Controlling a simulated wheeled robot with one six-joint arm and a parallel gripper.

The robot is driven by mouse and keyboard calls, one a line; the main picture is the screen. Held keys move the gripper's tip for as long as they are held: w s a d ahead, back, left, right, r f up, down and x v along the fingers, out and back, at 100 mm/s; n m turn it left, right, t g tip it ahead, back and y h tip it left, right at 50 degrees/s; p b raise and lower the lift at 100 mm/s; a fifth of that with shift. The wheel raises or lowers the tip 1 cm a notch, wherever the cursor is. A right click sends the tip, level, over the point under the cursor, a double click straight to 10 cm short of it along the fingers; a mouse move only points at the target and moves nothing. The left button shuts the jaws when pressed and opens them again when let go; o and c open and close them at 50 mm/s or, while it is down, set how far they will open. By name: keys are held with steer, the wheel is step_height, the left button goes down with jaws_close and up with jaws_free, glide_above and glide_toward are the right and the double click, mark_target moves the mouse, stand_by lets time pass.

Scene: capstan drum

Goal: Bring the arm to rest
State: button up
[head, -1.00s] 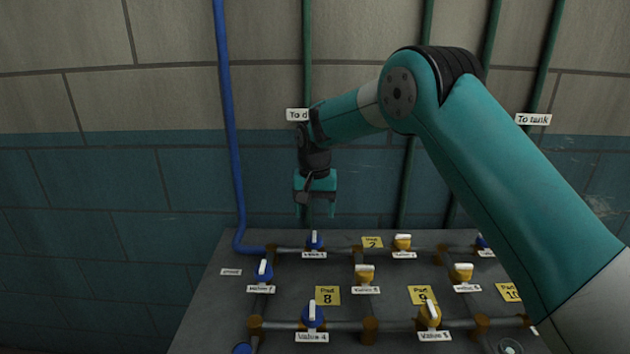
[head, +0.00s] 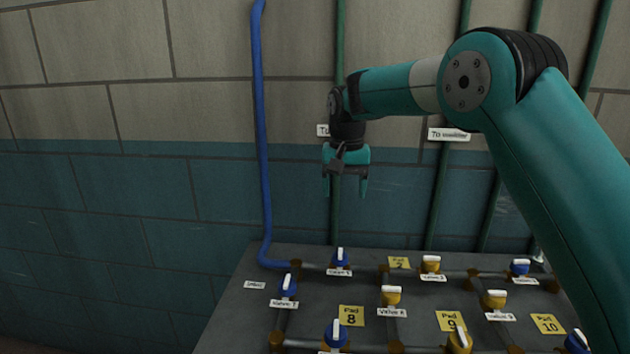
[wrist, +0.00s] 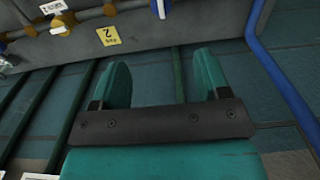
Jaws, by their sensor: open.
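My gripper (head: 345,186) hangs with its fingers pointing down in the head view, above the back edge of the valve panel (head: 240,318) and in front of the wall. Its two teal fingers are apart with nothing between them. In the wrist view my gripper (wrist: 165,80) also shows open and empty, with the wall and a green pipe beyond the fingers. My arm comes in from the right of the head view, bent at the elbow above the panel.
The panel carries blue valves (head: 287,286), yellow valves (head: 391,296) and yellow pad labels (head: 351,316). A blue pipe (head: 262,150) and several green pipes (head: 448,190) run up the wall. The space left of my gripper is clear.

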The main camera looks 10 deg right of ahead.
steer(key=s+a+r+n+y, duration=0.1)
steer(key=s+r+n, duration=0.15)
steer(key=s, duration=0.55)
steer(key=s+a+r+n+y, duration=0.1)
steer(key=s+a+r+n, duration=0.15)
steer(key=s, duration=0.55)
steer(key=s+f+n+y, duration=0.1)
steer(key=s+n, duration=0.1)
steer(key=s, duration=0.9)
steer(key=s+a+f+n+y, duration=0.1)
steer(key=s+f+n, duration=0.1)
steer(key=s, duration=0.9)
steer(key=shift+s+n, duration=0.25)
steer(key=shift+n, duration=0.55)
steer(key=shift+f, duration=0.1)
